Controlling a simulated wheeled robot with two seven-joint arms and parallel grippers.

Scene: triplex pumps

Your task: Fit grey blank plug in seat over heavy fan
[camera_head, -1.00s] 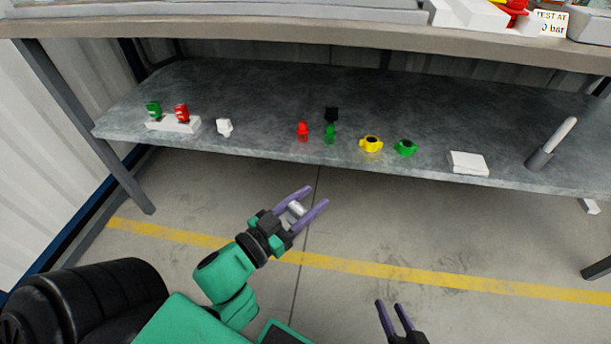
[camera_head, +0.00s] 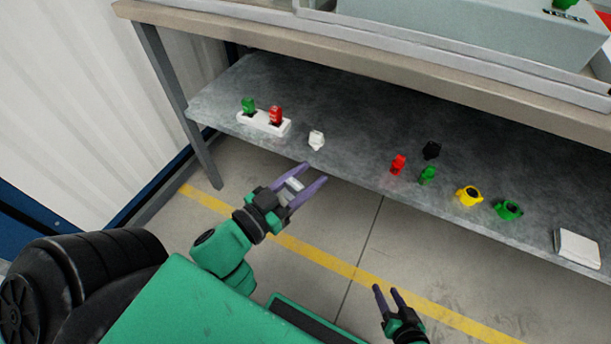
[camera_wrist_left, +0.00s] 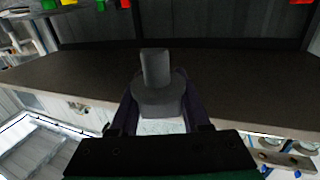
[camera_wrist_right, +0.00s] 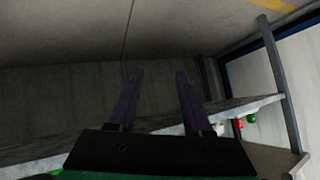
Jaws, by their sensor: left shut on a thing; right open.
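My left gripper (camera_head: 304,182) is shut on a grey plug (camera_head: 294,185), in front of the lower shelf and above the floor. In the left wrist view the grey plug (camera_wrist_left: 157,88) shows as a round flange with a narrower cylinder, held between the fingers. My right gripper (camera_head: 386,290) is open and empty, low over the floor near my body; its spread fingers also show in the right wrist view (camera_wrist_right: 158,88). I cannot make out a fan or the seat over it in these frames.
The lower shelf (camera_head: 350,140) holds a white block (camera_head: 252,122) with green and red parts, a white piece (camera_head: 316,140), small red, green and black pieces, yellow (camera_head: 468,196) and green (camera_head: 508,210) rings, and a white slab (camera_head: 577,248). The upper bench edge (camera_head: 400,68) overhangs it.

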